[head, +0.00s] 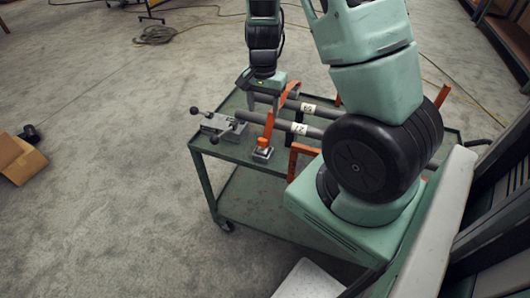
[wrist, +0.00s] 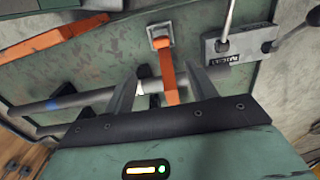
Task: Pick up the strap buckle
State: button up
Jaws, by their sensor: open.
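The strap buckle (head: 262,153) is a small grey metal piece on the near edge of the green cart top, at the lower end of an orange strap (head: 268,130). In the wrist view the buckle (wrist: 160,31) shows as a square frame at the top middle, with the orange strap (wrist: 168,70) running down from it over the pipe. My gripper (head: 264,103) hangs above the cart, behind the buckle in the head view. In the wrist view its two fingers (wrist: 162,74) are apart with the strap in view between them. The buckle lies beyond the fingertips, not gripped.
A grey clamp block with lever knobs (head: 218,124) stands left of the buckle; it is at upper right in the wrist view (wrist: 238,44). Grey pipes (head: 312,131) with white labels lie across the cart (head: 205,145). An orange bracket (head: 295,158) stands right of the buckle.

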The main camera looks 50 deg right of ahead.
send_over(263, 139)
jog(key=f, duration=0.8)
jog(key=shift+s+b, duration=0.2)
jog(key=shift+b, duration=0.1)
jog(key=shift+w+a+f, duration=0.1)
jog(key=shift+f, duration=1.3)
jog(key=shift+w+f, duration=0.1)
jog(key=shift+f, duration=1.3)
grip_shut()
